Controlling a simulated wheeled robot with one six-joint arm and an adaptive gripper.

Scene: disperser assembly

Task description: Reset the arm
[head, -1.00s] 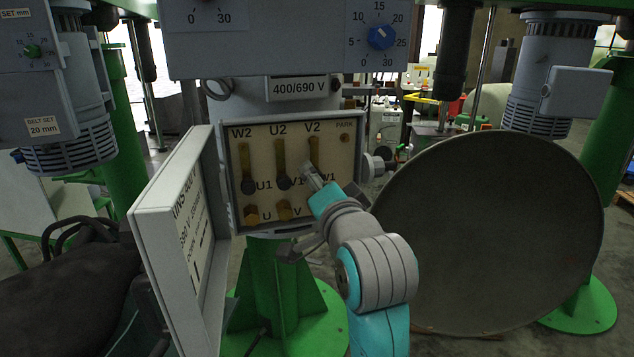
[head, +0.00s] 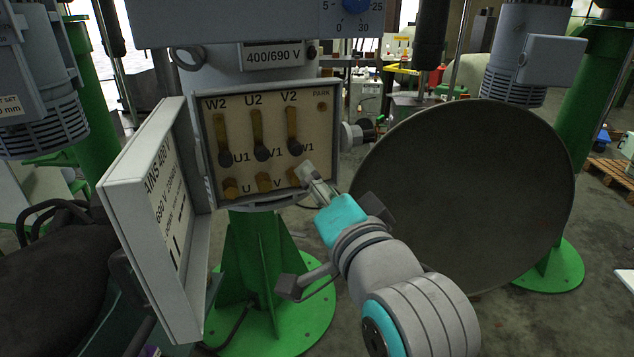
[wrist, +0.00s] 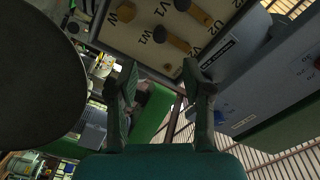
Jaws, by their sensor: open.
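My gripper (head: 308,178) is at the lower right of the open terminal box, in front of its panel (head: 308,125). In the wrist view my gripper (wrist: 160,78) shows two separated fingers with nothing between them. The panel carries three upright brass links (head: 256,126) under the labels W2, U2 and V2. Each has a dark knob at its lower end, by U1, V1 and W1 (head: 295,149). Brass terminals (head: 263,181) sit in the bottom row. The lower right one is partly behind my gripper. Links also show in the wrist view (wrist: 178,42).
The box's lid (head: 150,215) hangs open on the left. A large dark round disc (head: 470,200) stands close to the right of my arm. A green ribbed pedestal (head: 262,270) is below the box. A grey housing with a blue dial (head: 355,4) is above.

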